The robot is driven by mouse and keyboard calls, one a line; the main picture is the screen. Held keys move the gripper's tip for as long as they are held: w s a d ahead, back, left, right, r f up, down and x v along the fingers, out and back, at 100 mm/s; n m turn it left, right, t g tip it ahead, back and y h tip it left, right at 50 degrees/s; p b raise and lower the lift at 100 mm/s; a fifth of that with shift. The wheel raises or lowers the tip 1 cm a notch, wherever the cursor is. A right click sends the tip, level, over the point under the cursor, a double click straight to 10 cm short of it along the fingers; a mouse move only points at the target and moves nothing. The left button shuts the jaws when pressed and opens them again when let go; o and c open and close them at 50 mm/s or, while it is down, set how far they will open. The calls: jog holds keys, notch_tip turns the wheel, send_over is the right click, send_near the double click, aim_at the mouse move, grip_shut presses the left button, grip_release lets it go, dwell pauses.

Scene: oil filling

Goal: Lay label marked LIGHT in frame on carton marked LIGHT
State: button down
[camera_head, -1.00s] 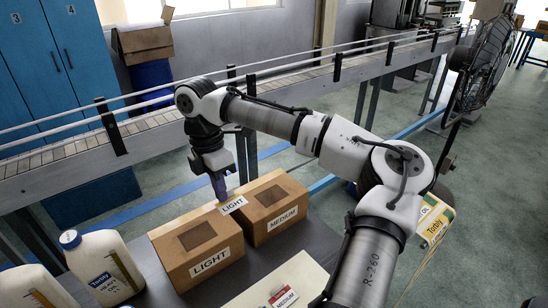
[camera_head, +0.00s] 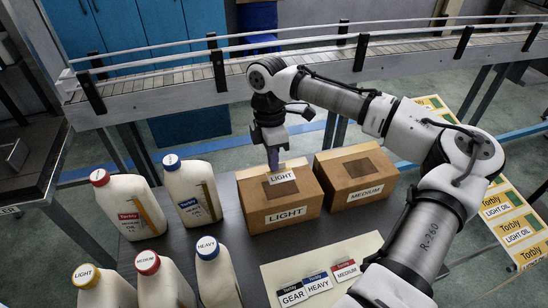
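The carton marked LIGHT (camera_head: 258,216) is a brown box on the dark table, left of the carton marked MEDIUM (camera_head: 362,195). A dark square frame (camera_head: 284,191) is on its top. The white label marked LIGHT (camera_head: 281,178) is at the tips of my gripper (camera_head: 273,158), over the back part of the dark square and partly covering it. My gripper points down from behind and appears shut on the label's upper edge. I cannot tell whether the label touches the carton top.
A pale sheet (camera_head: 335,283) in front holds GEAR, HEAVY and MEDIUM labels. Several white oil bottles (camera_head: 133,212) stand at the left of the table. A conveyor (camera_head: 180,88) runs behind.

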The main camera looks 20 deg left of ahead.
jog(key=shift+f+b, duration=1.3)
jog(key=shift+f, duration=0.85)
jog(key=shift+f+p, duration=0.1)
jog(key=shift+p, duration=0.4)
jog(key=c, duration=1.6)
grip_release()
jog(key=shift+o, duration=0.3)
jog(key=o, duration=0.3)
jog(key=shift+o, duration=0.2)
